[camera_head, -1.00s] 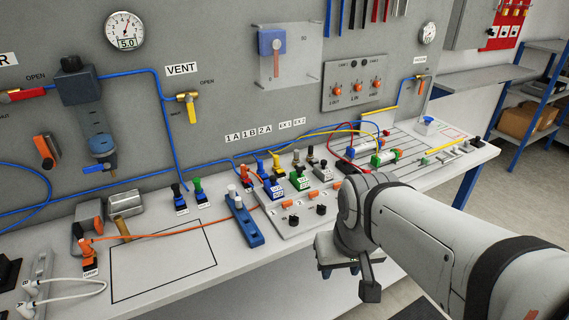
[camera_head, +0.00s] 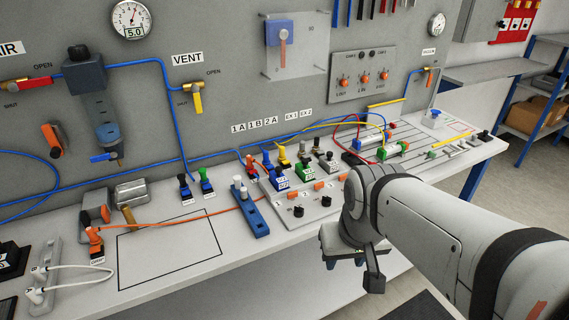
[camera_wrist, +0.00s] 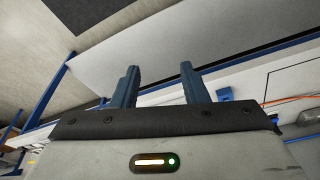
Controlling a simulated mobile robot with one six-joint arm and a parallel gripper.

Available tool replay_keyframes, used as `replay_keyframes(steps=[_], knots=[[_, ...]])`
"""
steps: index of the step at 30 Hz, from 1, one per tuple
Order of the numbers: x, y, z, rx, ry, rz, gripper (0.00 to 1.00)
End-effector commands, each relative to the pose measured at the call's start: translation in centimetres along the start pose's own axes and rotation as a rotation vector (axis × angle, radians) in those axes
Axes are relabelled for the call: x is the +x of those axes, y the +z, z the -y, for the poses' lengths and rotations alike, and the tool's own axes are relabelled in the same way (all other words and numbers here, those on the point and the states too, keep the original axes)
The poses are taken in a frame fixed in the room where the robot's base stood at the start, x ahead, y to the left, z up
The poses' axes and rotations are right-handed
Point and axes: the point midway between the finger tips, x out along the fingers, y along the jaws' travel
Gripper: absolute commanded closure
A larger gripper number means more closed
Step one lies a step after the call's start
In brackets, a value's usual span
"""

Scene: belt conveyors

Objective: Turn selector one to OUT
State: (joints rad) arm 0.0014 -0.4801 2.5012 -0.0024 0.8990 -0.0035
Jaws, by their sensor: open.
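Two black knobs, a left one (camera_head: 298,211) and a right one (camera_head: 326,201), sit on the numbered grey box (camera_head: 310,214) on the bench. I cannot tell for sure which knob is selector one. My gripper (camera_wrist: 158,72) is open and empty, its two blue fingers apart. In the head view it is low at the bench's front edge, well away from the wall panel and partly hidden by my arm.
Colored valves crowd the bench, such as a blue one (camera_head: 280,182) and a green one (camera_head: 304,178), with hoses behind. A blue bar fixture (camera_head: 250,212) stands left of the box. The outlined bench area (camera_head: 170,250) is clear.

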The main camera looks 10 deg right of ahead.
Motion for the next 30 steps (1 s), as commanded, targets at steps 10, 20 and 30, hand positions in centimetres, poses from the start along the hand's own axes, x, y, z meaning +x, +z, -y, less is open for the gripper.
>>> replay_keyframes(steps=[10,20,30], knots=[[-0.1,-6.2,0.7,-0.242,-0.019,0.066,0.53],[3.4,-18.1,2.8,-0.757,-0.101,0.181,0.53],[7.3,-23.9,4.4,-1.058,-0.174,0.230,0.53]])
